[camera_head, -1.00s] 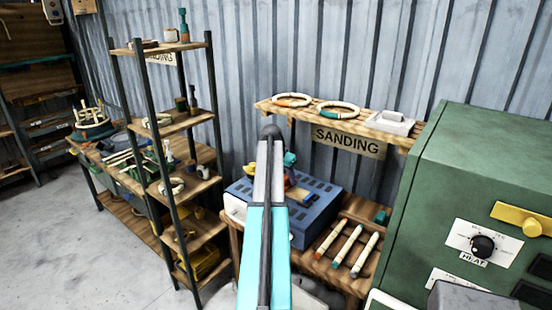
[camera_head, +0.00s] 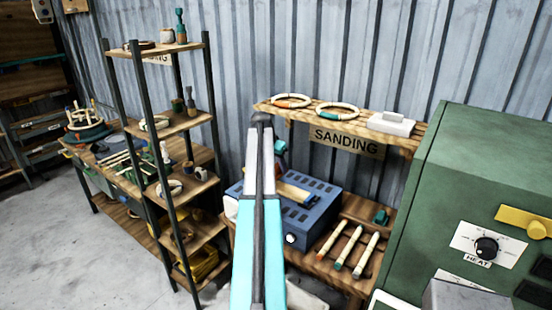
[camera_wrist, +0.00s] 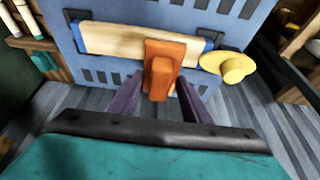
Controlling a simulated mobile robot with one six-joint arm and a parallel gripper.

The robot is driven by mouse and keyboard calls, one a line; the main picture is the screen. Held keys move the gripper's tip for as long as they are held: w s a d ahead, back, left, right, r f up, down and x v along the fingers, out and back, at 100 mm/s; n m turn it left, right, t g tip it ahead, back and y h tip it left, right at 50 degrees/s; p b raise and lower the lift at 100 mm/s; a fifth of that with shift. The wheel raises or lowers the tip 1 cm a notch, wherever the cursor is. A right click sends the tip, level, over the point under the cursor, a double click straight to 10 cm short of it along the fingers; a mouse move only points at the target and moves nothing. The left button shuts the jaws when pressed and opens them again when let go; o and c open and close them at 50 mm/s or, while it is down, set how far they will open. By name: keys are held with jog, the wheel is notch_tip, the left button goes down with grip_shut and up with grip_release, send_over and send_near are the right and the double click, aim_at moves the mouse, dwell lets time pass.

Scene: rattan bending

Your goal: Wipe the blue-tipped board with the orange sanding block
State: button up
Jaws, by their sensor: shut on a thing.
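The board (camera_wrist: 110,38) is pale wood with blue tips and lies across the blue machine in the wrist view. In the head view its right part (camera_head: 294,190) shows beside my arm, and the rest is hidden. The orange sanding block (camera_wrist: 164,62) overlaps the board right of its middle in the wrist view. My gripper (camera_wrist: 162,84) is shut on the block, with a dark purple finger on each side. The block appears to be at the board's face, but I cannot tell whether it touches. In the head view my arm hides the gripper and block.
The blue machine (camera_head: 315,190) has a yellow knob (camera_wrist: 232,67) near the board's right end in the wrist view. Several tipped sticks (camera_head: 345,249) lie on the bench to its right. A green heat cabinet (camera_head: 470,180) stands right, a tall shelf (camera_head: 190,121) left.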

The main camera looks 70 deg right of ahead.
jog(key=shift+s+r+p, duration=0.15)
jog(key=shift+r+p, duration=0.35)
jog(key=shift+r, duration=1.25)
jog(key=shift+w+a, duration=0.1)
jog(key=shift+w, duration=0.1)
jog(key=shift+w+a+f, duration=0.1)
jog(key=shift+w+a, duration=0.05)
jog(key=shift+w, duration=0.1)
jog(key=w+a+f+n+t+b, duration=0.3)
jog(key=w+a+n+b, duration=0.45)
jog(key=w+a, duration=2.35)
jog(key=w+a+f+n+t+y+b, duration=0.1)
jog(key=a+n, duration=0.5)
jog(key=a, duration=1.8)
jog(key=w+a+f+n+t+y+b, duration=0.1)
jog(key=a+n, duration=0.6)
jog(key=a, duration=1.6)
jog(key=shift+w+a+f+y+b, duration=0.4)
jog(key=shift+w+f+y+b, duration=0.45)
jog(key=shift+y, duration=0.25)
